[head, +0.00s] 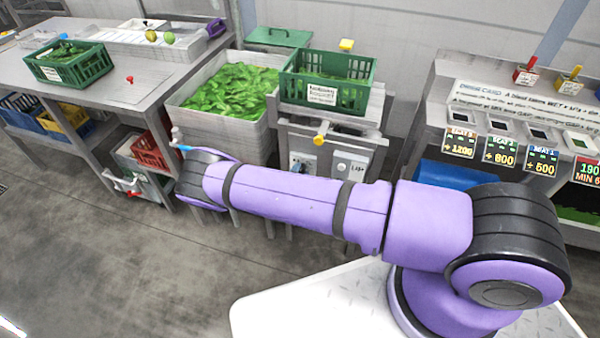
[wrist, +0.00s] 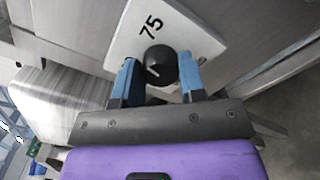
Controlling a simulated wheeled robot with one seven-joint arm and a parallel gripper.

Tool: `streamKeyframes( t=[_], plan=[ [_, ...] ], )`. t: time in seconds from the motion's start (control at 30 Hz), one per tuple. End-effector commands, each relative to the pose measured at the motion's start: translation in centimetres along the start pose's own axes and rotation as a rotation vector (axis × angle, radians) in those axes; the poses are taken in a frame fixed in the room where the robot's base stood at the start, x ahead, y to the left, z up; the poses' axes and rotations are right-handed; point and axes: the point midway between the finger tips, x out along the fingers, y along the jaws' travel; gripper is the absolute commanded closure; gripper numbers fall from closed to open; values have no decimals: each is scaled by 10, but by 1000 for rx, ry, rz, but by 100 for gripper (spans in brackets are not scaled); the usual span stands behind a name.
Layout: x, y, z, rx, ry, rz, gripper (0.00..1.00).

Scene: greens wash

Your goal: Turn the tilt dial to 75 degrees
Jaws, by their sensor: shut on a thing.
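The tilt dial (wrist: 160,66) is a round black knob with a pale pointer line on its face. It sits on a white plate (wrist: 192,36) marked "75" above and to the left of the knob in the wrist view. The pointer line lies on the knob's left part, and I cannot tell its exact angle. My gripper (wrist: 159,80) has its two blue fingers on either side of the knob and is shut on it. In the head view my own arm covers much of the area, and I cannot make out the gripper there clearly.
A green crate (head: 359,96) tops a grey stand with panels on its front. Left of it is a pale tub (head: 190,113) full of leaves (head: 235,90). A table with another green crate (head: 45,78) stands at left. The floor (head: 110,245) at front left is clear.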

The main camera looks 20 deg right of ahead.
Motion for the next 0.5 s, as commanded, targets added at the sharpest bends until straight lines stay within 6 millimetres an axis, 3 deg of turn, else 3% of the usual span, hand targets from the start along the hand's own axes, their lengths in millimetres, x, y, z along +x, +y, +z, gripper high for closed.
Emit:
streamKeyframes(
  t=[0.5],
  plan=[
    [-1,-2,-1,423,2,-3,86]
  ],
)
